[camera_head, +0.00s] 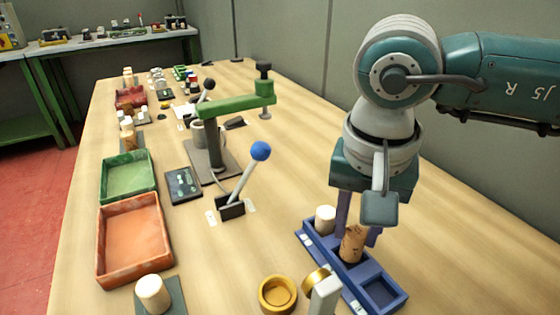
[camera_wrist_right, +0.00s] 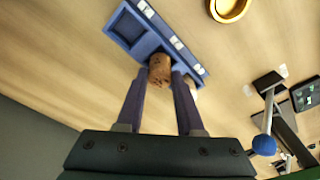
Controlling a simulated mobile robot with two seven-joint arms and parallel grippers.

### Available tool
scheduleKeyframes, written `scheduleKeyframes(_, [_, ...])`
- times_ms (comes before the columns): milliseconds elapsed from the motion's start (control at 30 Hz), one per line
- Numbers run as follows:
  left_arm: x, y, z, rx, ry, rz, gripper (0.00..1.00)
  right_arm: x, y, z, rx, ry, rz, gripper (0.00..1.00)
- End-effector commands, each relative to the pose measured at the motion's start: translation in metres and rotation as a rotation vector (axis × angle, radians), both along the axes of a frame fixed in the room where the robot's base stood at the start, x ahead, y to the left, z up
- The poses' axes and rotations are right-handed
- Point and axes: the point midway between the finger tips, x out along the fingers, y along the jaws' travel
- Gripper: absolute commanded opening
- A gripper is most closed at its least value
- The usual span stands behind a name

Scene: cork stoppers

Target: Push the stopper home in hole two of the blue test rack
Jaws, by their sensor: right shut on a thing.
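The blue test rack (camera_head: 312,242) lies on the table at the lower right and also shows in the right wrist view (camera_wrist_right: 122,30). A white stopper (camera_head: 325,218) stands at its far end, and the square hole at its near end is empty. My right gripper (camera_head: 356,232) points down over the rack's middle and is shut on a brown cork stopper (camera_head: 352,246). In the right wrist view the cork (camera_wrist_right: 160,68) sits between the fingertips, its lower end at the middle hole. How deep it sits is hard to tell. My left gripper is out of view.
A brass cup (camera_head: 277,294) stands left of the rack, beside a grey upright piece (camera_head: 325,297). A blue-knobbed lever (camera_head: 260,151) and a green press (camera_head: 235,104) stand farther back. Orange (camera_head: 102,252) and green (camera_head: 104,182) trays line the left edge.

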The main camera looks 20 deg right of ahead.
Motion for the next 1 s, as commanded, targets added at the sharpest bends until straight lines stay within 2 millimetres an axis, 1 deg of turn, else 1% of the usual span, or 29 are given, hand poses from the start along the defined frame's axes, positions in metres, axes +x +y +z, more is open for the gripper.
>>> scheduleKeyframes(633, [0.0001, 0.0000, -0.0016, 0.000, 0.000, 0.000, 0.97, 0.0001, 0.0000, -0.0015, 0.000, 0.000, 0.000, 0.00])
scheduleKeyframes(1000, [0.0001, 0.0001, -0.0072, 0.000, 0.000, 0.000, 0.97, 0.0002, -0.0001, -0.0068, 0.000, -0.001, 0.000, 0.00])
